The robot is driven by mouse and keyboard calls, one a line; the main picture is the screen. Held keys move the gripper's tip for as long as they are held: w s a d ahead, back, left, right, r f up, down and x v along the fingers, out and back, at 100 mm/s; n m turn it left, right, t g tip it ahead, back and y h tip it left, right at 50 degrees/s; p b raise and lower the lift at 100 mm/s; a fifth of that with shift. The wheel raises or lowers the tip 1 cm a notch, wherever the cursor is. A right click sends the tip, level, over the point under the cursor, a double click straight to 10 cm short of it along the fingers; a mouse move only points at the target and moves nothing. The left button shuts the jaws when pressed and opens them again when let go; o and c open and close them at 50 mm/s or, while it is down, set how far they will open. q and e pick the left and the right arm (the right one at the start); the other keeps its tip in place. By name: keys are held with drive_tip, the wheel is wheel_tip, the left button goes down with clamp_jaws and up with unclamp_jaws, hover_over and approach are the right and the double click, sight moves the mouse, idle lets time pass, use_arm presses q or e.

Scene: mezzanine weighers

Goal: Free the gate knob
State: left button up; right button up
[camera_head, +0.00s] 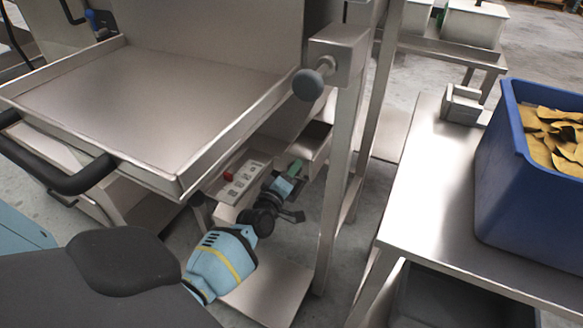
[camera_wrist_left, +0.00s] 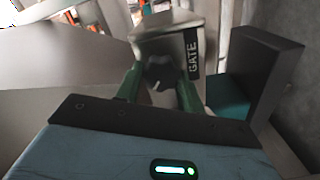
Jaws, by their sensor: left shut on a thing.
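The gate knob (camera_wrist_left: 163,71) is a dark, lobed knob on the face of a metal box (camera_wrist_left: 160,38) with a black GATE label (camera_wrist_left: 193,52), in the left wrist view. My left gripper (camera_wrist_left: 160,86) has its green fingers on either side of the knob and is shut on it. In the head view my left gripper (camera_head: 294,170) reaches in low beneath the steel tray, beside the post; the knob itself is hidden or too small to make out there. My right gripper is not in view.
A steel tray (camera_head: 160,100) with a black handle (camera_head: 60,172) overhangs at the left. A post (camera_head: 341,150) with a round grey knob (camera_head: 308,85) stands close to my arm. A switch panel (camera_head: 240,178) sits under the tray. A blue bin (camera_head: 520,215) stands on a table (camera_head: 430,220) at right.

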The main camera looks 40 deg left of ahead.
use_arm(q)
drive_tip(key=shift+n, duration=0.9)
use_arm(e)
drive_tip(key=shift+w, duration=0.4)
use_arm(q)
drive_tip(key=o, duration=1)
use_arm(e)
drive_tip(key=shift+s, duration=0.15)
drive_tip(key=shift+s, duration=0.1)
use_arm(q)
drive_tip(key=shift+s, duration=0.1)
drive_tip(key=p+v, duration=0.2)
drive_tip(key=v, duration=0.5)
drive_tip(key=shift+s, duration=0.3)
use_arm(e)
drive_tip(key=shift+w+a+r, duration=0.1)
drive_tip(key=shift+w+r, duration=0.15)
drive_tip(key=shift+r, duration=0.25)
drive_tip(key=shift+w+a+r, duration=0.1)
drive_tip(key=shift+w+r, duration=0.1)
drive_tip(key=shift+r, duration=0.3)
